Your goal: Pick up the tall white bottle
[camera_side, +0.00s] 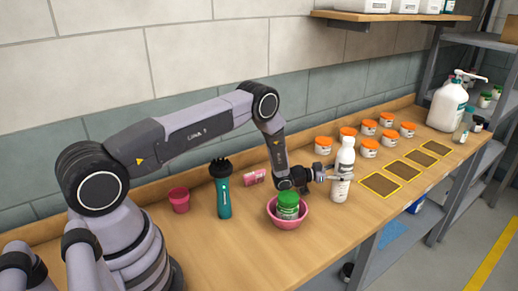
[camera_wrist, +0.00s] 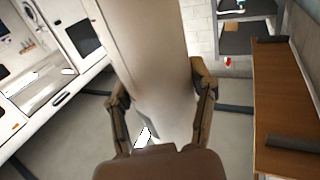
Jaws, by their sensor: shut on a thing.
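The tall white bottle (camera_side: 344,160) is upright near the front middle of the wooden bench in the side view. My gripper (camera_side: 336,177) comes at it from the left, and its fingers are shut around the bottle's body. In the wrist view the pale bottle (camera_wrist: 150,60) fills the middle between the two fingers of my gripper (camera_wrist: 160,88). From these views I cannot tell whether the bottle's base touches the bench.
A pink bowl (camera_side: 272,212) with a green-lidded jar (camera_side: 288,205) stands just left of the bottle. Several orange-lidded jars (camera_side: 369,148) stand behind it. Yellow-edged dark pads (camera_side: 380,184) lie to its right. A white pump bottle (camera_side: 447,105) stands farther right.

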